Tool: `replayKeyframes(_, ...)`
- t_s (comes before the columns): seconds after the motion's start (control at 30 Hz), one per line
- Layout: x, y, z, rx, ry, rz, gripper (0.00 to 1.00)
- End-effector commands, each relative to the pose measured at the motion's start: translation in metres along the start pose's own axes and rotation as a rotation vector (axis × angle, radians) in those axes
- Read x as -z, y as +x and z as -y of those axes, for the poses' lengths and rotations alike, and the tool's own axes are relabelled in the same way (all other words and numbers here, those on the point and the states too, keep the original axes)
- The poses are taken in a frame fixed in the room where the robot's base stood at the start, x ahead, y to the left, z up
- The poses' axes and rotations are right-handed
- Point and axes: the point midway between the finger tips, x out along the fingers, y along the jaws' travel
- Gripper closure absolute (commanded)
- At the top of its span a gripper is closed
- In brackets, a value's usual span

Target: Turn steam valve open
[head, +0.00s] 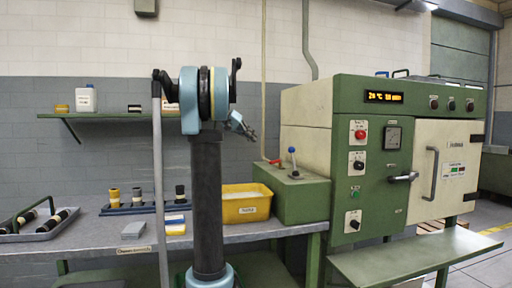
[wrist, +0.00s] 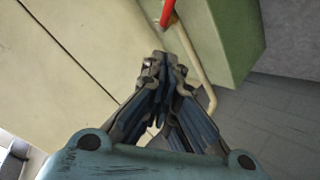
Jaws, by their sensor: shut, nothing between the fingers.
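A red lever handle (wrist: 168,12), likely the steam valve's, shows at the top edge of the wrist view, and its upper part is cut off. It adjoins a thin cream pipe (wrist: 190,55) that bends behind my fingers. In the head view a small red part (head: 273,161) shows at the foot of a wall pipe, behind the green box. My gripper (wrist: 165,68) is shut and empty, with its fingertips just below the red handle in the picture and apart from it. In the head view my gripper (head: 245,128) hangs in front of the wall, above the yellow bin.
A yellow bin (head: 245,204) sits on the workbench (head: 100,245). A tray (head: 38,226) with black-handled parts lies at the left. Open floor shows at the far right.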

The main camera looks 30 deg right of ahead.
Motion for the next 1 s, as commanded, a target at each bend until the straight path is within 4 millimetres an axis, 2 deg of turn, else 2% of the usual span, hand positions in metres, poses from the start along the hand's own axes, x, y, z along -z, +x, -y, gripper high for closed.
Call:
replayKeyframes(0.53, -0.002, 0.088, 0.003, 0.004, -0.003, -0.002, 1.00)
replayKeyframes(0.7, -0.020, 0.103, 0.004, 0.005, -0.005, -0.003, 1.00)
replayKeyframes(1.0, -0.030, 0.113, 0.004, 0.005, -0.005, -0.003, 1.00)
